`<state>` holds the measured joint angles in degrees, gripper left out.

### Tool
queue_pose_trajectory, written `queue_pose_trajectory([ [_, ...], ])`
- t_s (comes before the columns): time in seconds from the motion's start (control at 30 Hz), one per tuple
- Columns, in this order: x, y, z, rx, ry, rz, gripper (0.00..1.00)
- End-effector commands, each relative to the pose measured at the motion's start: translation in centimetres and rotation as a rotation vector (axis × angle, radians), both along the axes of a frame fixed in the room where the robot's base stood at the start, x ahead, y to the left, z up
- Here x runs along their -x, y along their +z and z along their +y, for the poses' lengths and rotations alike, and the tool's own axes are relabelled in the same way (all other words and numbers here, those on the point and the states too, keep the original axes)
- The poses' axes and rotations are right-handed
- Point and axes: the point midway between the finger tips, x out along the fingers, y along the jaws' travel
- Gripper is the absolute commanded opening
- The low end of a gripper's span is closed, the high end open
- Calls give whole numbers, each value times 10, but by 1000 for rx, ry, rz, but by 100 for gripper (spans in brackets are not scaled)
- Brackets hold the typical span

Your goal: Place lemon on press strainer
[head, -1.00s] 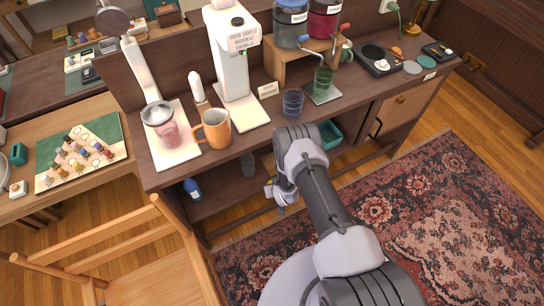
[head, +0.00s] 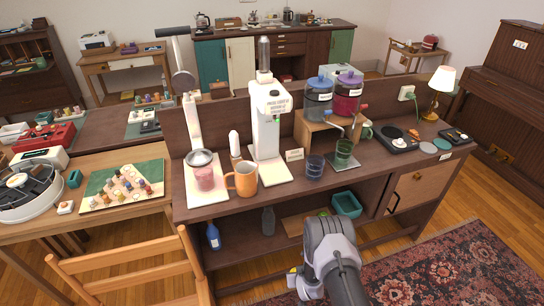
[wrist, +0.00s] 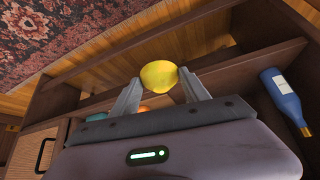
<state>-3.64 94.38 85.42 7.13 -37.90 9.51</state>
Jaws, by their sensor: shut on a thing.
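The yellow lemon (wrist: 158,74) is pinched between the two fingertips of my gripper (wrist: 160,80) in the wrist view. The gripper is at the open front of the wooden counter, below its top. In the head view my arm hides most of the gripper and the lemon. The press strainer (head: 201,157) is a round metal cup on the juice press, at the left of the counter top. A pink glass (head: 204,179) stands beneath it. The press lever (head: 184,82) is raised above. The lemon is apart from the strainer, lower and to its right.
An orange mug (head: 243,180) stands right of the press, close to it. A white tall machine (head: 266,135), a blue glass (head: 314,167) and a green glass (head: 344,152) are farther right. Below are a blue bottle (head: 213,237) and a teal bin (head: 347,204). A chair (head: 130,268) stands front left.

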Motion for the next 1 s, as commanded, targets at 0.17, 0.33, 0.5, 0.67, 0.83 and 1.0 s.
queue_pose_trajectory([
  [0.17, -17, 34, -3, 4, -10, -2, 13],
  [0.33, -36, 86, -7, 8, -23, -4, 13],
  [0.5, -50, 164, -14, 13, -43, -7, 13],
  [0.67, -40, 271, -24, 13, -70, -7, 13],
  [0.83, 9, 377, -33, 8, -95, -4, 13],
  [1.0, 58, 429, -38, 1, -109, 2, 13],
])
